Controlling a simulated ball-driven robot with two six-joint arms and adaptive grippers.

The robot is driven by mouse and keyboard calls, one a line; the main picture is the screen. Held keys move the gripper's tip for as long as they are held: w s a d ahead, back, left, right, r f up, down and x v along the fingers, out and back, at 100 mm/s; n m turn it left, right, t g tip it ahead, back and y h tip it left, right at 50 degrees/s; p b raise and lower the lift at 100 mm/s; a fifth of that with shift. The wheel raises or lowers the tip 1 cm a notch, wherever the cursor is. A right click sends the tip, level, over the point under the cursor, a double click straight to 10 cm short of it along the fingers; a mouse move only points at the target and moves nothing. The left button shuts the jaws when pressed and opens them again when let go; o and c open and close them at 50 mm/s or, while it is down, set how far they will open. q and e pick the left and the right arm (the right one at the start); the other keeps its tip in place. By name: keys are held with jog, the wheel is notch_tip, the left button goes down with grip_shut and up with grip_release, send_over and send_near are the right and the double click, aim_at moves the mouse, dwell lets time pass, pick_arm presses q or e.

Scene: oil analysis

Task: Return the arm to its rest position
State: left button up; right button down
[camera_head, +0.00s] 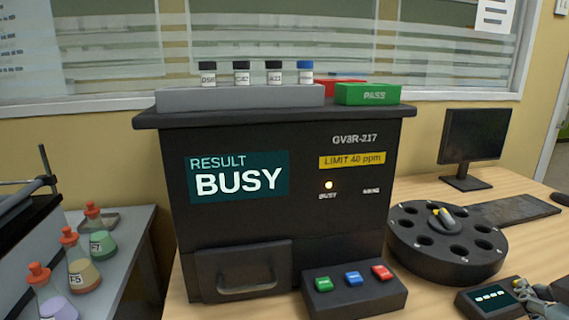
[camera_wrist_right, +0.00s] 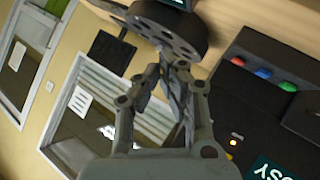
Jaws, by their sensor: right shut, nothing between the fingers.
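My right gripper (camera_head: 535,290) shows at the lower right edge of the head view, over a small dark device with a lit display (camera_head: 490,297). In the right wrist view my right gripper (camera_wrist_right: 174,68) has its fingers together with nothing between them. The black analyser (camera_head: 300,220) stands in the middle of the head view. Its screen reads "RESULT BUSY" and an orange lamp is lit. My left gripper is not in view.
Several vials (camera_head: 241,73) stand in a grey rack on the analyser, beside a green PASS tray (camera_head: 367,94). A button box (camera_head: 354,298) sits in front. A round carousel (camera_head: 445,258) is at right. Flasks (camera_head: 81,270) stand at left. A monitor (camera_head: 472,140) is behind.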

jog(key=s+a+f+m+g+y, duration=0.1)
jog(key=s+a+f+g+y, duration=0.55)
jog(key=s, duration=0.75)
notch_tip(320, 180, down, 29)
jog(key=s+d+g+h, duration=0.1)
jog(key=s+g+h, duration=0.1)
jog(key=s+d+f+g, duration=0.1)
jog(key=s+f, duration=1.4)
jog(key=s, duration=0.2)
jog(key=shift+s+d+m, duration=0.2)
jog(key=shift+s+m, duration=0.1)
jog(key=shift+s, duration=0.1)
jog(key=shift+f, duration=0.1)
